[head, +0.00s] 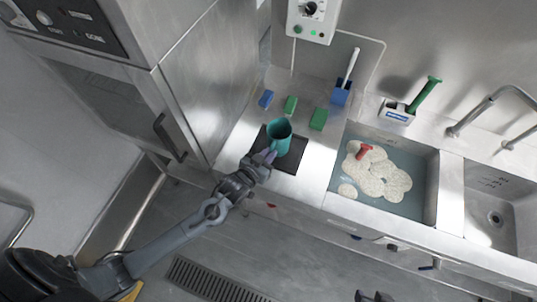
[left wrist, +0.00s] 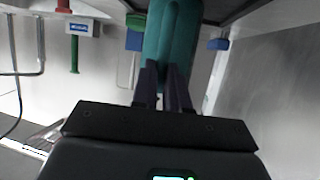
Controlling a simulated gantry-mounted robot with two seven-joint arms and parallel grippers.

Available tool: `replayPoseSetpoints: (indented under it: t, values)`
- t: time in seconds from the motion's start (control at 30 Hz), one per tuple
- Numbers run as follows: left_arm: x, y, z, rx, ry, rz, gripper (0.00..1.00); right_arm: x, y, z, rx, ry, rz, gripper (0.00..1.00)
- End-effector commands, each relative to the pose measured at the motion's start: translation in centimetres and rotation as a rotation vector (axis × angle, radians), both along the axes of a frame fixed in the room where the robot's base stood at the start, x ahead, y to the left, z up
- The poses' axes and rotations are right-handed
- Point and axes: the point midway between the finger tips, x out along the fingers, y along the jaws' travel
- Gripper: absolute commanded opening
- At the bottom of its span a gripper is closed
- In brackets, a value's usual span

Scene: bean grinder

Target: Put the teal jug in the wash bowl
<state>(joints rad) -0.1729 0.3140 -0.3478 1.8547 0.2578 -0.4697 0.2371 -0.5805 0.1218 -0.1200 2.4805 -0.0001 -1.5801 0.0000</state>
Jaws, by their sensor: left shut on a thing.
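The teal jug (head: 279,136) is upright over the dark mat (head: 291,158) on the steel counter, left of the wash bowl. I cannot tell whether it touches the mat. My left gripper (head: 266,157) is shut on the jug's near side. In the left wrist view, the two fingers (left wrist: 164,92) close on the teal jug (left wrist: 172,35). The wash bowl (head: 431,190) is a steel basin with bluish water, pale foam and a red object (head: 364,151) in it. Two small dark shapes at the head view's bottom edge may be my right gripper; its state is unclear.
Blue (head: 266,98) and green (head: 290,105) blocks, another green block (head: 318,119) and a blue brush holder (head: 341,93) stand behind the jug. A green-handled tool leans in a white holder (head: 397,112) behind the bowl. A second sink (head: 500,200) is at right, a steel cabinet at left.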

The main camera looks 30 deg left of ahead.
Motion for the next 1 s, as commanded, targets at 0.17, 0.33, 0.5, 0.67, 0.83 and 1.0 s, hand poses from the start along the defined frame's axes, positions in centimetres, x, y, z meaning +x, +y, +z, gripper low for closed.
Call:
replayPoseSetpoints:
  t: [0.17,0.33,0.5,0.67,0.83,1.0]
  values:
    - [0.04,-0.04,-0.14,-0.001,-0.004,0.000,0.00,-0.01,0.01,-0.01,0.000,0.000,0.000,0.43]
    - [0.03,-0.04,-0.20,-0.001,-0.003,0.000,0.00,-0.01,0.01,-0.04,0.000,0.000,0.000,0.43]
    - [0.03,-0.04,-0.51,-0.001,-0.002,0.000,0.21,-0.01,0.03,-0.09,0.001,0.000,-0.001,0.43]
    - [0.02,-0.04,-0.51,0.000,-0.002,0.000,0.39,0.00,0.06,-0.09,0.002,0.000,-0.001,0.43]
    - [0.02,-0.04,-0.50,0.000,-0.002,0.000,0.39,0.00,0.07,-0.09,0.003,0.000,-0.002,0.43]
    - [0.02,-0.03,-0.03,0.000,-0.003,0.000,0.39,0.00,0.07,0.03,0.003,0.000,-0.002,0.43]
